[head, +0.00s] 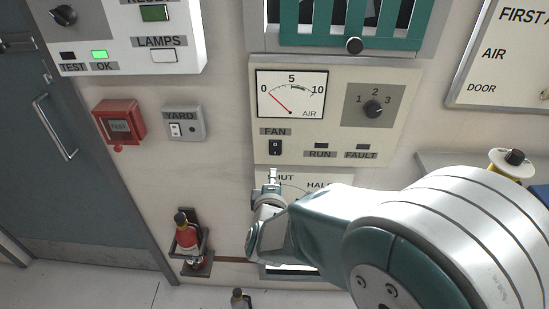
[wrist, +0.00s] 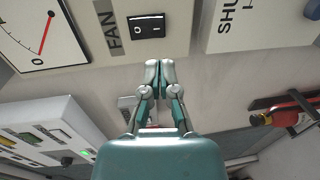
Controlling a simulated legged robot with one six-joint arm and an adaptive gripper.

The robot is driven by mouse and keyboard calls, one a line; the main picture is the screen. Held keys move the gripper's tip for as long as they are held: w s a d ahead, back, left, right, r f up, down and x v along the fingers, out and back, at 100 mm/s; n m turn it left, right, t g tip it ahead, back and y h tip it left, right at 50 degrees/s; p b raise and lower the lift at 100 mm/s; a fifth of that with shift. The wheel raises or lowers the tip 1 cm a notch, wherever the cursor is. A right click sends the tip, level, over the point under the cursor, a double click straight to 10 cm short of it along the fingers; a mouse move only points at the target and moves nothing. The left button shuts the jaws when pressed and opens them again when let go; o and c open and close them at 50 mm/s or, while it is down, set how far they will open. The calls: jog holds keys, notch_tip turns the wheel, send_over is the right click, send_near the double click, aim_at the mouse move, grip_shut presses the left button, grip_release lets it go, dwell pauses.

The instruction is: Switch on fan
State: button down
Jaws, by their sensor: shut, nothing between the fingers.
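The fan switch (head: 275,147) is a small black rocker under the FAN label (head: 275,131) on a cream panel (head: 300,155). In the wrist view the rocker (wrist: 146,26) carries O and I marks, beside the FAN label (wrist: 108,30). My gripper (head: 272,175) is just below the switch in the head view, with a gap between. In the wrist view my gripper (wrist: 158,66) has its fingertips together and empty, pointing toward the rocker without visibly touching it. The AIR gauge (head: 291,93) has its red needle near 0. The RUN lamp (head: 321,146) looks dark.
A three-position knob (head: 373,108) and a dark FAULT lamp (head: 363,147) share the panel. A SHUT/HALF panel (head: 318,180) lies directly below, partly hidden by my arm. A YARD switch (head: 176,130), red TEST box (head: 120,122) and fire extinguisher (head: 186,238) are at left.

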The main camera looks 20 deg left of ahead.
aim_at(275, 155)
jog(key=x, duration=0.7)
jog(key=shift+w+f, duration=0.1)
jog(key=shift+w, duration=0.25)
jog(key=shift+w, duration=0.15)
jog(key=shift+f, duration=0.1)
